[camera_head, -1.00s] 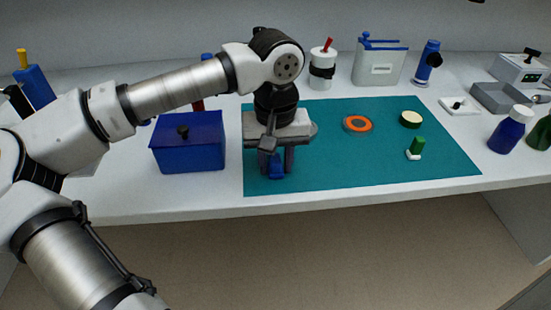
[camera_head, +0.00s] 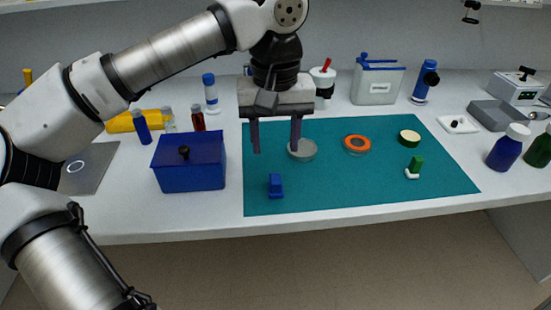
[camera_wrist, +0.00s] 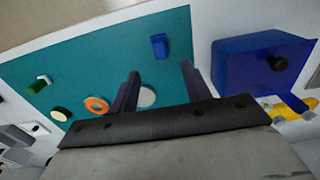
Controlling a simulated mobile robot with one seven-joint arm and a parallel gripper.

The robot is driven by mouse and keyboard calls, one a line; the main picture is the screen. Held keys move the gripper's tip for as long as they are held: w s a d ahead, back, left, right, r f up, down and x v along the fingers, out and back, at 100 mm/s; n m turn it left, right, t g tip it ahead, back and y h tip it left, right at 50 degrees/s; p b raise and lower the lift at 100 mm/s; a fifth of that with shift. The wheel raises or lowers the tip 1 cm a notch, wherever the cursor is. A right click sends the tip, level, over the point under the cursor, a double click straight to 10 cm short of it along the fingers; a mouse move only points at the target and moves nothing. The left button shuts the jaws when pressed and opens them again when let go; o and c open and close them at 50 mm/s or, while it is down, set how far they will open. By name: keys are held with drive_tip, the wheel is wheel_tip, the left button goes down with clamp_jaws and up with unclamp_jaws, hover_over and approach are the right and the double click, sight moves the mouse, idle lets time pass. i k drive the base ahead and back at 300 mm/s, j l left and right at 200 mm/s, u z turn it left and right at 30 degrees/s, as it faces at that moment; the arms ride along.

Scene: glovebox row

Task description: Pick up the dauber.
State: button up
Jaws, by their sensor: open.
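A small blue stepped piece (camera_head: 275,185) lies on the teal mat (camera_head: 400,185) near its front left. It also shows in the wrist view (camera_wrist: 160,46). A small green-handled piece with a white foot (camera_head: 415,167) stands on the mat's right side and shows in the wrist view (camera_wrist: 40,84). I cannot tell for sure which of the two is the dauber. My gripper (camera_head: 275,151) is open and empty, fingers down, above the mat's left part. In the picture the blue piece is just below the fingertips, apart from them; in the wrist view it lies beyond the fingers (camera_wrist: 160,70).
A grey disc (camera_head: 304,151), an orange ring (camera_head: 357,144) and a cream-topped green disc (camera_head: 410,137) lie on the mat. A blue lidded box (camera_head: 190,165) stands left of it. Bottles, a canister (camera_head: 377,85) and a grey tray (camera_head: 497,114) stand around.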

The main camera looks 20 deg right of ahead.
sight(417, 163)
drive_tip(key=z, duration=1.4)
